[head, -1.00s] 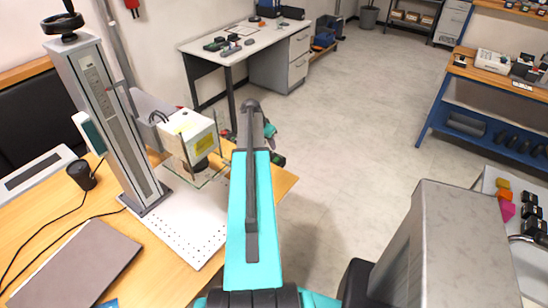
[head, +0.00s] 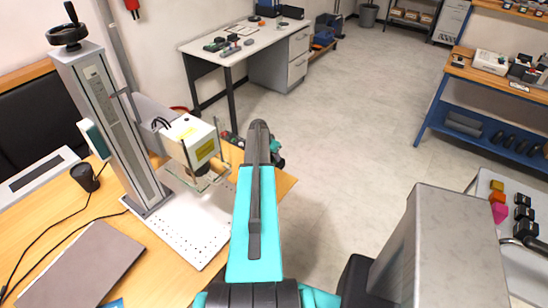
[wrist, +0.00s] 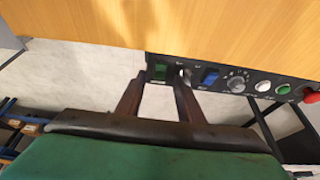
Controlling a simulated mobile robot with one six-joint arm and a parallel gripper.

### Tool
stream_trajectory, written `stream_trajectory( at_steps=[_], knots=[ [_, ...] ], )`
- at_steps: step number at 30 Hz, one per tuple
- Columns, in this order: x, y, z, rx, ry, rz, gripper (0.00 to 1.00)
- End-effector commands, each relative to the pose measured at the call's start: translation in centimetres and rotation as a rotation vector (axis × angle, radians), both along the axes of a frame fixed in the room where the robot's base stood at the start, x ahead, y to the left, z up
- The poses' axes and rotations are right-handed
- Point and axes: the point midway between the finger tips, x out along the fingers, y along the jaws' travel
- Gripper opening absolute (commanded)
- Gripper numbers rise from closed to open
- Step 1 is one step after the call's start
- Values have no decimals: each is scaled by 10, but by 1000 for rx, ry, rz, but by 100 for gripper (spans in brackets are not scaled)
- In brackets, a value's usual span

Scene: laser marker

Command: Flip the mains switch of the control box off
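The control box (wrist: 222,78) is a black panel along the edge of a wooden table in the wrist view. It carries a green rocker switch (wrist: 160,69) at its left end, a key-like switch (wrist: 185,75), a blue rocker switch (wrist: 210,76), a grey knob (wrist: 237,82), white and green buttons and a red mushroom button (wrist: 311,97). The labels are too small to read, so I cannot tell which is the mains switch. My gripper (wrist: 161,78) is open and empty.
The wooden table (head: 140,262) bears the laser marker's column (head: 112,130), its white head (head: 190,140), a perforated plate (head: 190,228) and a closed laptop (head: 82,262). A second desk (head: 240,42) stands behind. The floor (head: 350,110) right of the table is clear.

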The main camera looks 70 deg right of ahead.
Motion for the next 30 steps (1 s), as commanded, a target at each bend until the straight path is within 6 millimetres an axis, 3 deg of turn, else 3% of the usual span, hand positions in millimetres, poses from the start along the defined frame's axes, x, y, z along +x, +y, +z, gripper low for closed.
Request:
stream_trajectory(
  at_steps=[10, 22, 28, 30],
  knots=[
    [-3, -12, -29, 2, 0, 0, 34],
    [-3, -13, -33, 0, 0, 1, 34],
    [-3, -12, -33, 0, 0, 1, 2],
    [-3, -12, -33, 0, 0, 1, 0]
  ],
)
